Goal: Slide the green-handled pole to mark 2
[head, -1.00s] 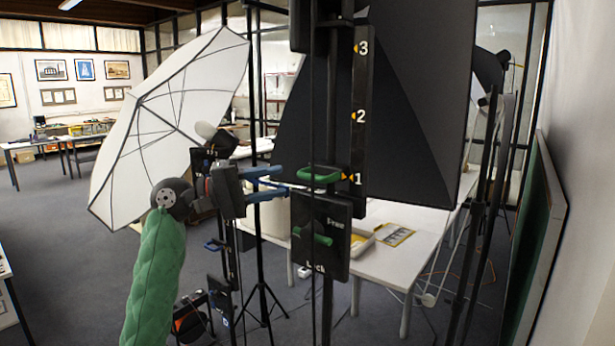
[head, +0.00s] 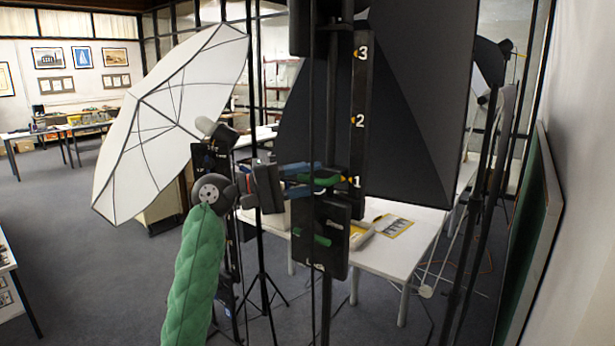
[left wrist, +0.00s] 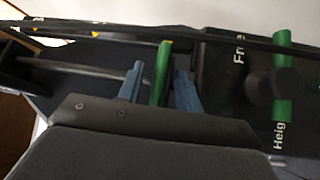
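The pole's upper green handle (head: 326,181) is level with mark 1 on a dark upright scale (head: 360,90) marked 1, 2 and 3. My left gripper (head: 303,180) reaches it from the left with blue fingers. In the left wrist view the green handle (left wrist: 162,75) stands between the two fingers (left wrist: 158,88). The fingers are apart, with a visible gap on the handle's left side, so the gripper looks open around it. Below, a dark box with partly readable lettering (head: 335,235) carries a second green handle (head: 312,238), which also shows in the wrist view (left wrist: 283,75). My right gripper is out of view.
A white umbrella (head: 170,120) stands at left and a large black softbox (head: 420,100) behind the scale. A white table (head: 390,255) with a tray and papers is behind the pole. Dark stands (head: 480,200) and a green-faced board (head: 530,235) are at right.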

